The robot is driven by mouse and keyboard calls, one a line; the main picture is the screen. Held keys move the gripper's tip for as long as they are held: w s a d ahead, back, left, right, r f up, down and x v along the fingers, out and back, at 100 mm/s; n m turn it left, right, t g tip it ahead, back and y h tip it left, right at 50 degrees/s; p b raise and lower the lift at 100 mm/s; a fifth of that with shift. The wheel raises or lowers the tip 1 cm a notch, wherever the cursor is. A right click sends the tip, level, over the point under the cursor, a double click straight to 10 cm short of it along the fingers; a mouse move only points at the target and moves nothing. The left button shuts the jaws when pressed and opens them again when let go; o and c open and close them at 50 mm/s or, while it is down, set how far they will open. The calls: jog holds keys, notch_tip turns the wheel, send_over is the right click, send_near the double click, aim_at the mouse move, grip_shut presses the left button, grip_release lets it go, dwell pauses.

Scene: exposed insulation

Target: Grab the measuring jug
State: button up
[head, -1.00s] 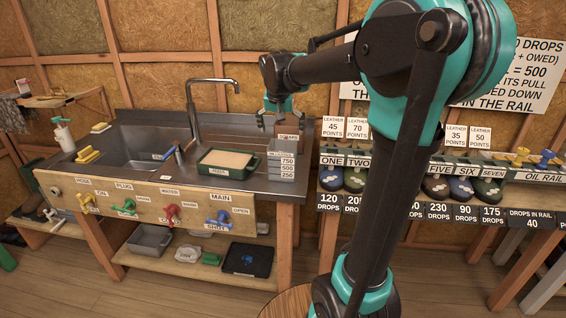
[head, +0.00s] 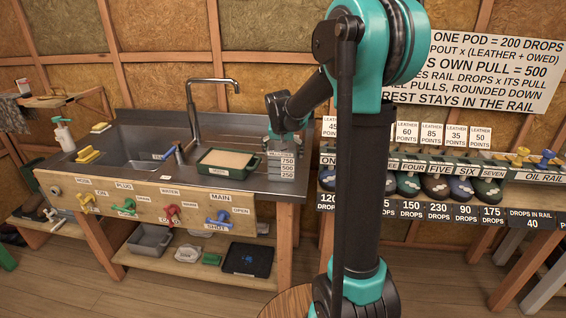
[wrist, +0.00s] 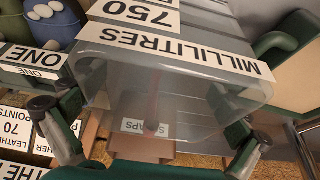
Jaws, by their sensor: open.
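The measuring jug (head: 282,168) is a grey, see-through box-shaped vessel with white number labels. It stands upright at the right end of the sink counter. In the wrist view the jug (wrist: 165,85) fills the middle, its labels reading upside down. My gripper (head: 284,143) is at the top of the jug in the head view. In the wrist view the fingers of my gripper (wrist: 150,132) are apart, one to each side of the jug's near end. I cannot tell whether either finger touches it.
A green tray (head: 228,173) with a pale top sits just left of the jug. The tall tap (head: 190,110) stands further left. The shoe rack (head: 420,180) is to the right. A SCRAPS label (wrist: 145,128) shows beyond the jug in the wrist view.

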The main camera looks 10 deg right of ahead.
jog(key=shift+f, duration=0.1)
jog(key=c, duration=1.1)
